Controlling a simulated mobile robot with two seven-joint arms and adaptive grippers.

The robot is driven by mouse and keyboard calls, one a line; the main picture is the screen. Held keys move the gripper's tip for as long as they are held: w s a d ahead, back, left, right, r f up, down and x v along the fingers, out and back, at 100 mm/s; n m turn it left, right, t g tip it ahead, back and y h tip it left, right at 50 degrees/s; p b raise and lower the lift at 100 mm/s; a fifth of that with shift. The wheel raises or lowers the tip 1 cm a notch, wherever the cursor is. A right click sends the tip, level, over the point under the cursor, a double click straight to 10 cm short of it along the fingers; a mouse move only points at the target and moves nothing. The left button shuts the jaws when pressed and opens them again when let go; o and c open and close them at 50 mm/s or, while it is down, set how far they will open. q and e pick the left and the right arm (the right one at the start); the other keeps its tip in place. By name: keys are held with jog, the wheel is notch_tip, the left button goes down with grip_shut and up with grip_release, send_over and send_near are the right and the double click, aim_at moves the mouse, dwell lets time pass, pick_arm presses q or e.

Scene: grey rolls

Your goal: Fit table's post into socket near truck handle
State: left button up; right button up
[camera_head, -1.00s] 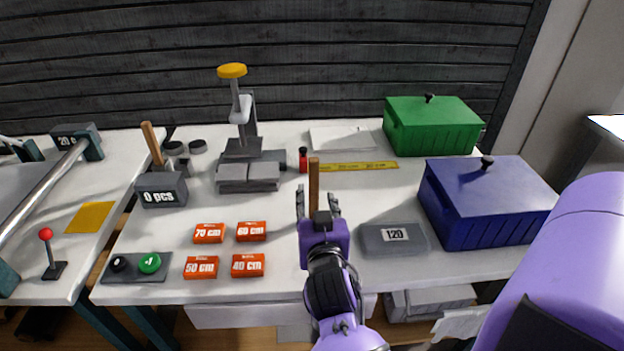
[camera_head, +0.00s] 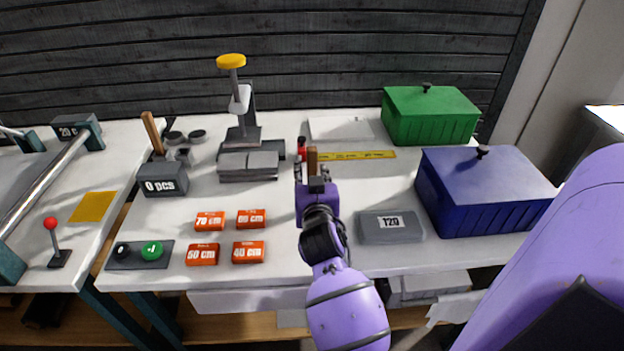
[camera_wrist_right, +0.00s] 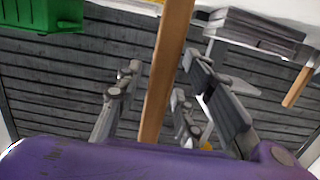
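A light wooden post (camera_head: 312,158) rises in front of my right gripper (camera_head: 312,172) above the white table (camera_head: 290,205). Its lower part is hidden behind the gripper in the head view. In the right wrist view the post (camera_wrist_right: 166,70) runs between the fingers of the right gripper (camera_wrist_right: 168,95). Gaps show on both sides of it, so the gripper looks open around it. A second wooden stick (camera_head: 152,132) stands tilted by the grey "0 pcs" block (camera_head: 163,180). I cannot make out a socket. My left gripper is not in view.
The grey press with a yellow top (camera_head: 231,62) stands behind left. Green (camera_head: 430,115) and blue (camera_head: 485,195) boxes and a grey "120" case (camera_head: 390,228) are right. Orange blocks (camera_head: 248,252) lie left.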

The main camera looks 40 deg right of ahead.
grip_shut()
jog(key=shift+r, duration=0.15)
